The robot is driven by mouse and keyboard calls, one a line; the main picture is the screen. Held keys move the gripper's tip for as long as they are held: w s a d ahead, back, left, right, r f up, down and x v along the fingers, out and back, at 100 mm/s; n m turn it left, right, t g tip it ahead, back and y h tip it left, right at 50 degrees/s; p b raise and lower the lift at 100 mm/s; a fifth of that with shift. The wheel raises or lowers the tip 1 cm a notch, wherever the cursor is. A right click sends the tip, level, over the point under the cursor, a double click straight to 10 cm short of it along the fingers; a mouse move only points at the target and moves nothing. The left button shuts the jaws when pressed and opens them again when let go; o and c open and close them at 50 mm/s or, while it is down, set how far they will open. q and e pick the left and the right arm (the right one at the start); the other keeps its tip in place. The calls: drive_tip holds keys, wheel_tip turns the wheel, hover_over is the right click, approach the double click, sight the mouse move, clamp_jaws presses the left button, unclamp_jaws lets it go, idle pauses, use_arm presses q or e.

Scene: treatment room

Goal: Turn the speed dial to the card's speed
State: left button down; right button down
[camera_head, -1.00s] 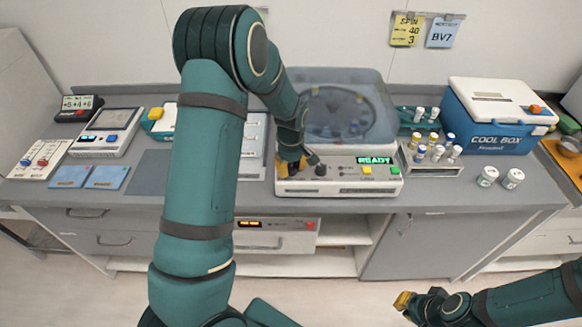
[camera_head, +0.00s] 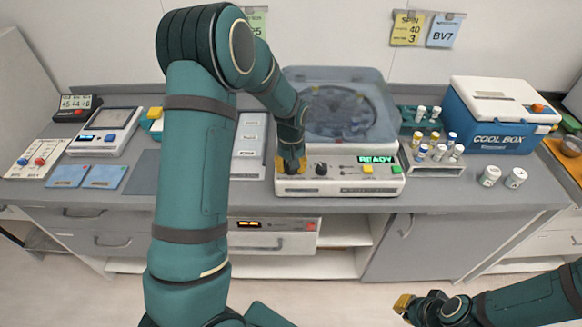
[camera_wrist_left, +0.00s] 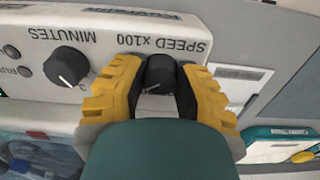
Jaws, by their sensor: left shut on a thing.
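The centrifuge (camera_head: 345,189) stands on the counter with its speed dial at the left of its front panel. In the left wrist view the black speed dial (camera_wrist_left: 160,73) sits below the upside-down label "SPEED x100". My left gripper (camera_head: 290,166) has its yellow fingertips (camera_wrist_left: 159,80) on both sides of the dial, shut on it. The dial's pointer and scale are mostly hidden. The yellow card (camera_head: 407,29) on the wall reads "SPIN 40 3". My right gripper (camera_head: 403,303) is low at the right, away from the counter; its jaws are too small to judge.
The black minutes dial (camera_head: 321,169) is close beside my left gripper; it also shows in the left wrist view (camera_wrist_left: 66,66). A green "READY" display (camera_head: 377,160) is lit. A vial rack (camera_head: 432,168) and a blue cool box (camera_head: 495,130) stand to the right.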

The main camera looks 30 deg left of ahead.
use_arm(q)
drive_tip(key=shift+m, duration=0.5)
drive_tip(key=c, duration=0.6)
unclamp_jaws()
wheel_tip(320, 180, up, 12)
drive_tip(key=shift+s+f, duration=0.1)
idle(0.5)
